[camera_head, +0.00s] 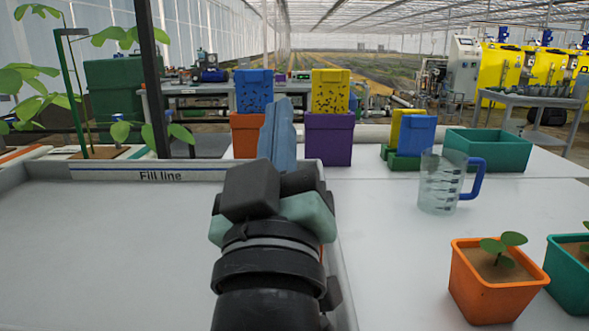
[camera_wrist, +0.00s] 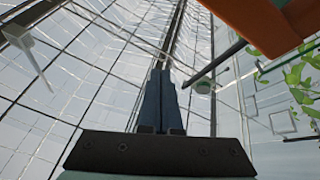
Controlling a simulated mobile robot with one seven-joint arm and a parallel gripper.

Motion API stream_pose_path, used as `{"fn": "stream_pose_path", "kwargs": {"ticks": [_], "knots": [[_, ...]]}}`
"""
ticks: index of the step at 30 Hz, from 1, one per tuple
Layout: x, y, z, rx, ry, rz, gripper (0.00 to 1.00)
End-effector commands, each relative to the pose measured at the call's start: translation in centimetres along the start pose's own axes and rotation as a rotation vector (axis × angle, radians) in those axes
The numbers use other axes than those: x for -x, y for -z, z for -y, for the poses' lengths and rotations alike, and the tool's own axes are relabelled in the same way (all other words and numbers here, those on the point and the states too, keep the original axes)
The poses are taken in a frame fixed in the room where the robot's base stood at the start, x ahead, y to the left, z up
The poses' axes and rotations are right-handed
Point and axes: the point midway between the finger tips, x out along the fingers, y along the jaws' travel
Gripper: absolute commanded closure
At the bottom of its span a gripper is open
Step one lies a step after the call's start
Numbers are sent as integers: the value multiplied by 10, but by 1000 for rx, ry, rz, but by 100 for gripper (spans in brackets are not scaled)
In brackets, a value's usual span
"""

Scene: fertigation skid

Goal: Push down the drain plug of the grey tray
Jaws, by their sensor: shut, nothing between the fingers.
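The grey tray (camera_head: 110,235) fills the lower left of the head view, with a "Fill line" label (camera_head: 160,176) on its far wall. No drain plug shows in either view; my arm hides part of the tray's right side. My gripper (camera_head: 282,103) is above the tray's right part in the head view, its blue-grey fingers pointing up and away. In the wrist view my gripper (camera_wrist: 160,72) has its two fingers together with nothing between them, against the greenhouse roof. It touches nothing that I can see.
Right of the tray, a white bench holds a clear jug (camera_head: 441,185) with a blue handle, an orange pot (camera_head: 490,288) with a seedling, and a green bin (camera_head: 488,150). Blue and yellow boxes stand behind my gripper. A dark post (camera_head: 152,80) rises behind the tray. The tray's visible floor is clear.

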Motion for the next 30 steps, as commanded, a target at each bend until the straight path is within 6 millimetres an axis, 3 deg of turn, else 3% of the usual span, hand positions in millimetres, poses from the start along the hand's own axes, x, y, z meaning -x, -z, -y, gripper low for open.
{"fn": "stream_pose_path", "kwargs": {"ticks": [1,3,13,21,30], "knots": [[-12,8,-1,41,16,34,100],[-21,4,2,104,36,80,100],[-49,-10,18,401,167,272,100],[-58,-21,29,644,311,408,100],[-56,-29,38,908,507,527,100]]}}
